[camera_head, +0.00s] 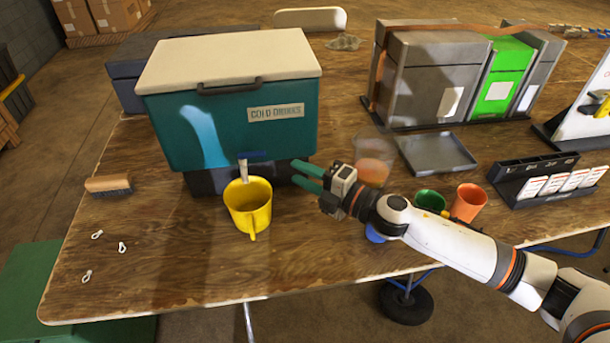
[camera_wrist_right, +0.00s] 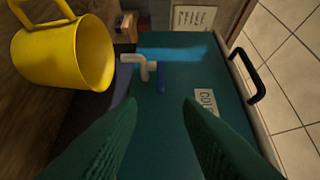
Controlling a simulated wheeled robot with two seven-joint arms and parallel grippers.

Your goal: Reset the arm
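My right arm reaches in from the lower right of the head view. Its gripper (camera_head: 301,174) has green fingers that point left towards the front of the teal cooler (camera_head: 250,130). In the wrist view the fingers of this gripper (camera_wrist_right: 163,115) stand apart with nothing between them. The cooler's front (camera_wrist_right: 175,100) and its tap (camera_wrist_right: 145,66) lie beyond the fingers. A yellow mug (camera_head: 248,205) stands upright below the tap, left of the gripper and apart from it; it also shows in the wrist view (camera_wrist_right: 60,50). My left gripper is not in view.
Under and beside my right arm are a green cup (camera_head: 430,199), an orange cup (camera_head: 469,202) and a clear container (camera_head: 374,165). A grey tray (camera_head: 436,152) and a black card rack (camera_head: 545,178) stand farther right.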

